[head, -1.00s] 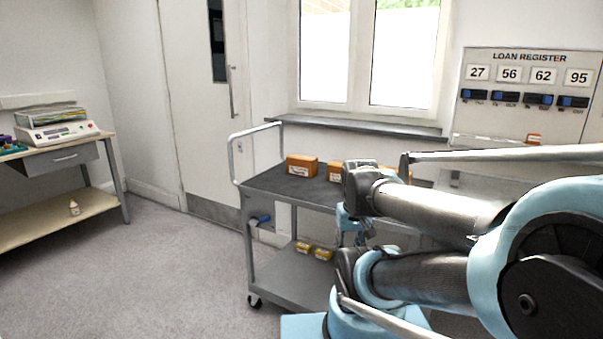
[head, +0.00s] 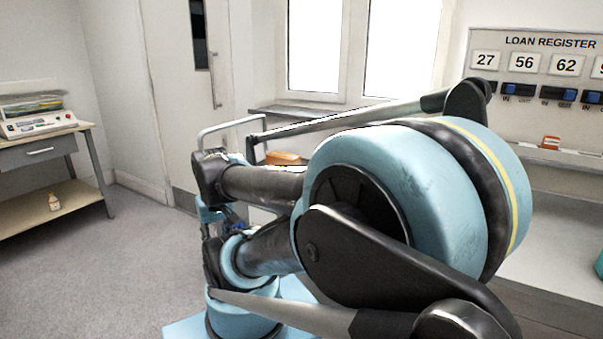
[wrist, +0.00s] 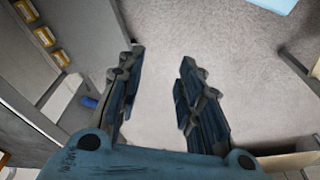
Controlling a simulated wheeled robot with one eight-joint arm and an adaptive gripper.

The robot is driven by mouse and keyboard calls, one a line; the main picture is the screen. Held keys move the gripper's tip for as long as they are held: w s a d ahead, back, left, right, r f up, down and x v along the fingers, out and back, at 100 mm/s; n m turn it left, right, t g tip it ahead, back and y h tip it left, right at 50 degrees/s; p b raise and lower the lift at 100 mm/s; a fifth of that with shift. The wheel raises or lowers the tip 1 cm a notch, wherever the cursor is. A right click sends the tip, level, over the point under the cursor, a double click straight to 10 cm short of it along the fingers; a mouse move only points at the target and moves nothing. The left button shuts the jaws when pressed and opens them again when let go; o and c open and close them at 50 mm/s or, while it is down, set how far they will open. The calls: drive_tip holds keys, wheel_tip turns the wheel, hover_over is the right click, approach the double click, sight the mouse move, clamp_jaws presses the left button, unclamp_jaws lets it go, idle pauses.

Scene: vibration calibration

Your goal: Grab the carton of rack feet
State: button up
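An orange carton (head: 283,158) shows on the trolley's top, partly behind my arm. In the wrist view, several orange-yellow cartons with pale labels stand in a row at the upper left, among them an end one (wrist: 61,57) and a middle one (wrist: 45,36). The labels are too small to read, so I cannot tell which is the carton of rack feet. My gripper (wrist: 158,80) is open and empty, with bare floor between its fingers. The cartons are to the left of the fingers, apart from them. In the head view my arm hides most of the trolley.
The trolley's rail (head: 232,124) rises at its left end. A blue item (wrist: 89,102) is near the left finger in the wrist view. The floor (head: 115,270) between is clear.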

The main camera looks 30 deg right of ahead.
drive_tip(key=shift+w, duration=0.3)
drive_tip(key=shift+o, duration=0.3)
